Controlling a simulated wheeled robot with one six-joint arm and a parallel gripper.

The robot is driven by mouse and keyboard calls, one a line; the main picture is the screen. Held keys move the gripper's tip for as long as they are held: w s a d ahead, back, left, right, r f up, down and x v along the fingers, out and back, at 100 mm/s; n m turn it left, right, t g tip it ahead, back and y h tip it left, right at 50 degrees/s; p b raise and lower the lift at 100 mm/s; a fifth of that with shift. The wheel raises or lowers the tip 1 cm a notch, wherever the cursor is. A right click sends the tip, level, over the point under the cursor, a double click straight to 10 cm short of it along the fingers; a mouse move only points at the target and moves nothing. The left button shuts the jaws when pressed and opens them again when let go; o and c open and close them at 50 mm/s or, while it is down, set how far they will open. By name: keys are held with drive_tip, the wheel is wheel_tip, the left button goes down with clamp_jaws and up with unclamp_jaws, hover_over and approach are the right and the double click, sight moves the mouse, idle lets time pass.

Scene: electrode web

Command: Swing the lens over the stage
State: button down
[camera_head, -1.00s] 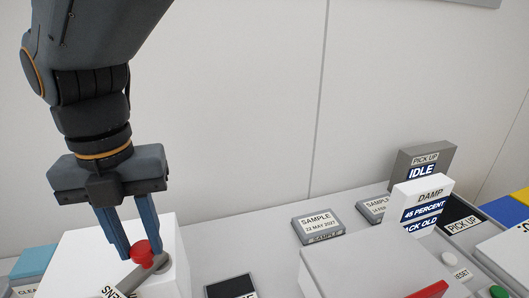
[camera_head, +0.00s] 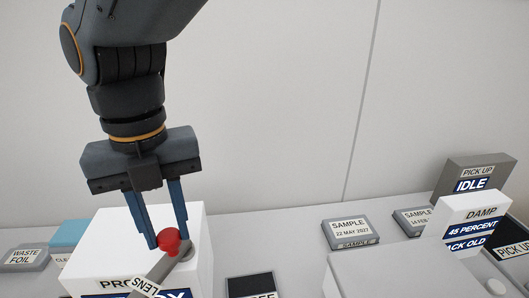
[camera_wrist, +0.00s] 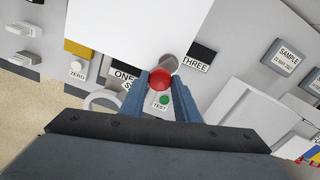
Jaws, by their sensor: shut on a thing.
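A red ball knob (camera_head: 169,241) sits on a grey lens arm (camera_head: 162,268) with a LENS label, in front of a white box (camera_head: 112,240) with lettering starting PRO. My gripper (camera_head: 168,240) points down with its two blue fingers on either side of the knob, shut on it. In the wrist view the knob (camera_wrist: 160,80) lies between the fingertips. A pale ring (camera_wrist: 103,100) shows left of the fingers there, and I cannot tell for sure that it is the lens. The stage cannot be made out; the lower end of the lens arm is cut off in the head view.
A waste foil block (camera_head: 25,257) and a blue block (camera_head: 70,233) are at left. Sample boxes (camera_head: 350,232), a DAMP sign (camera_head: 465,225) and an IDLE sign (camera_head: 474,175) stand at right. A green TEST button (camera_wrist: 164,100) is near the fingers.

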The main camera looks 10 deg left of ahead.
drive_tip(key=shift+r, duration=0.1)
drive_tip(key=c, duration=1.4)
unclamp_jaws()
drive_tip(key=shift+o, duration=0.2)
drive_tip(key=shift+r+b, duration=0.8)
drive_tip(key=shift+r, duration=3.05)
